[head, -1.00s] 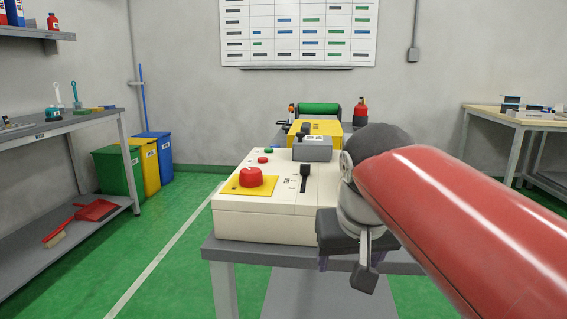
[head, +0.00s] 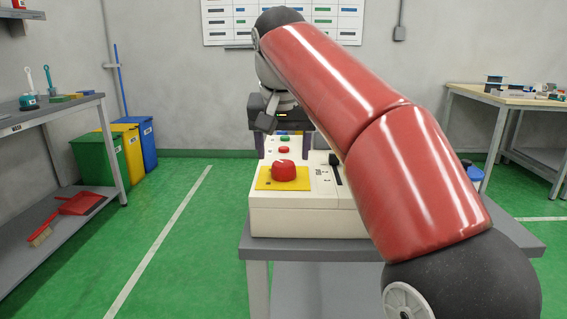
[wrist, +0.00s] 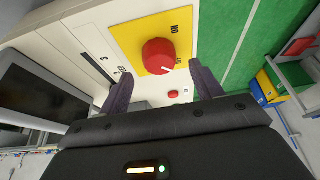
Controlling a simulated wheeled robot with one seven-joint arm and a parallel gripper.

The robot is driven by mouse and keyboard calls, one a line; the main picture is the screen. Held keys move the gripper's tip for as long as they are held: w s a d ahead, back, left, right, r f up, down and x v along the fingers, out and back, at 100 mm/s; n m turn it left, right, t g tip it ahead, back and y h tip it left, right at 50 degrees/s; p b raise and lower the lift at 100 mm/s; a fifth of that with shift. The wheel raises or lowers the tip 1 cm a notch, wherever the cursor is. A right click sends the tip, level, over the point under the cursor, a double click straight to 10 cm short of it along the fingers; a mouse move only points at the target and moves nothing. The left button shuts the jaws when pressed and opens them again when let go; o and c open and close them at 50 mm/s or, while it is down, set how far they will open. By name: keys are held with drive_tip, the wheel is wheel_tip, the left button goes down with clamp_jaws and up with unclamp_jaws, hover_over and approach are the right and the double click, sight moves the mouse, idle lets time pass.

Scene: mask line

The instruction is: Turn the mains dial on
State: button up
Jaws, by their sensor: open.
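The mains dial (head: 284,170) is a red round knob on a yellow plate (head: 262,184), on top of a cream control box (head: 300,217). In the wrist view the dial (wrist: 159,56) shows a white pointer line at its lower right edge, and dark lettering is on the yellow plate (wrist: 126,37). My gripper (head: 287,153) is above and behind the dial in the head view. In the wrist view my gripper (wrist: 156,84) is open, its two dark fingers apart and the dial beyond the gap between them. Nothing is between the fingers.
My red arm covers the right side of the box. The grey table (head: 258,246) has open green floor to its left.

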sight(284, 163)
drive_tip(key=shift+b+x, duration=0.35)
drive_tip(key=shift+x, duration=1.6)
drive_tip(key=c, duration=1)
